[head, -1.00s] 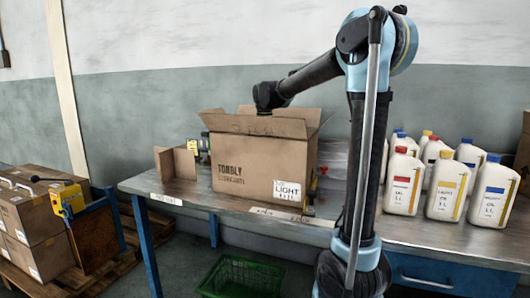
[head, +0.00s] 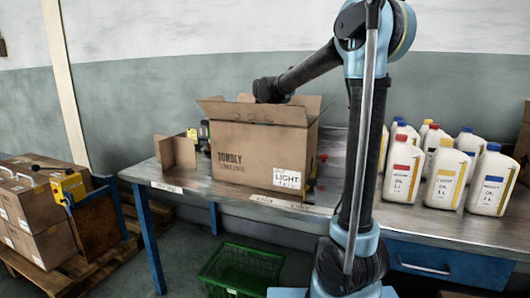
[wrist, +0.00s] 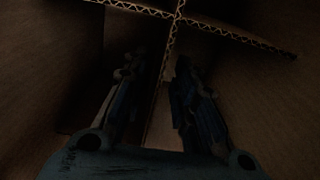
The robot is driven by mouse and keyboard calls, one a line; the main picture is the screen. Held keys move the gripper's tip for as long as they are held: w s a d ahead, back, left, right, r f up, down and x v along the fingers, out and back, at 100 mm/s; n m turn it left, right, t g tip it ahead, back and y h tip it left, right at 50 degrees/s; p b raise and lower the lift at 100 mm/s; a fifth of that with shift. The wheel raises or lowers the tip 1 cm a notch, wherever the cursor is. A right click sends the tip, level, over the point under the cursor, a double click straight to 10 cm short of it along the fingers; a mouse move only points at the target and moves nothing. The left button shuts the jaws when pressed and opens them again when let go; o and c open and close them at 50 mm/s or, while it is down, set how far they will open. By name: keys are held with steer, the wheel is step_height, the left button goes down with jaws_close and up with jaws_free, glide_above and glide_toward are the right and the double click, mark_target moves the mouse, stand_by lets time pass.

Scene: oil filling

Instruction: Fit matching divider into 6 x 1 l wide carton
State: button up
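The open carton (head: 243,148), printed "TOMBLY" with a "LIGHT" label, stands upright on the workbench with its flaps spread. The dark end of my arm reaches down into it from above, so my gripper's fingers are hidden in the head view. In the dim wrist view, a cardboard divider (wrist: 221,31) with crossing corrugated panels lies between brown walls. My gripper (wrist: 157,72) has one finger on each side of a divider panel, with a visible gap between the fingers. Another folded cardboard divider (head: 178,152) stands on the bench left of the carton.
The workbench (head: 205,180) has several white bottles (head: 443,178) with red, yellow and blue caps on its right. A green basket (head: 243,270) is on the floor below. Closed cartons (head: 38,215) lie on a pallet at left. A yellow tape dispenser (head: 68,187) stands beside them.

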steer(key=shift+r, duration=0.15)
step_height(320, 180, up, 12)
stand_by(0.7)
steer(key=shift+f, duration=0.2)
